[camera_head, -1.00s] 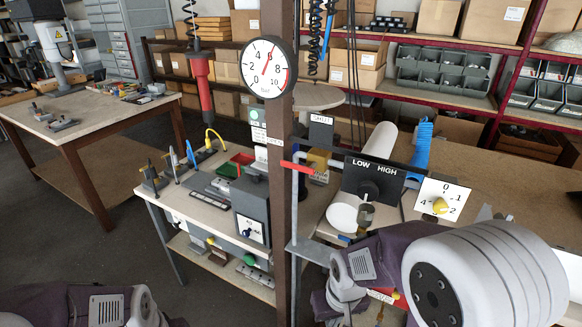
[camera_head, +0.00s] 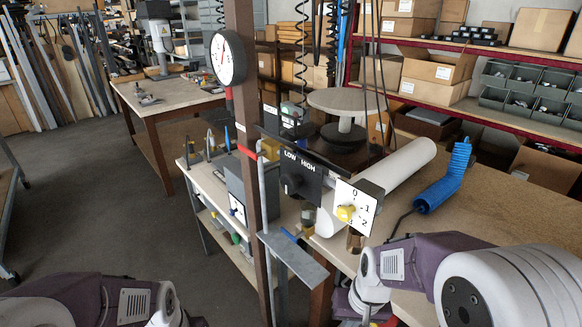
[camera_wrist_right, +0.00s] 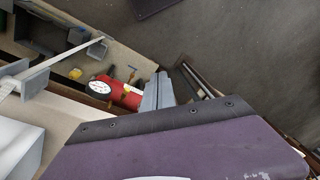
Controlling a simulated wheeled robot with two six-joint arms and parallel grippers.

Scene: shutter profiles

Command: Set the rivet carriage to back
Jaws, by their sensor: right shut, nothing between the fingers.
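I cannot pick out the rivet carriage with certainty in either view. In the head view, a bench in the middle carries a black LOW/HIGH panel (camera_head: 309,184) with a black knob and a white dial plate (camera_head: 357,208) with a yellow knob. My right arm comes in at the lower right, in front of the bench, and its gripper is not visible there. In the right wrist view, my right gripper (camera_wrist_right: 157,92) shows as two grey fingers close together, shut and empty. It appears beside a red cylinder (camera_wrist_right: 127,94) with a round white gauge. My left gripper is out of view.
A brown post (camera_head: 251,130) with a round gauge (camera_head: 226,57) stands before the bench. A grey bracket (camera_head: 291,258) sticks out beside the post. A white roll (camera_head: 405,169) and blue coiled hose (camera_head: 445,180) lie on the bench. Floor at left is clear.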

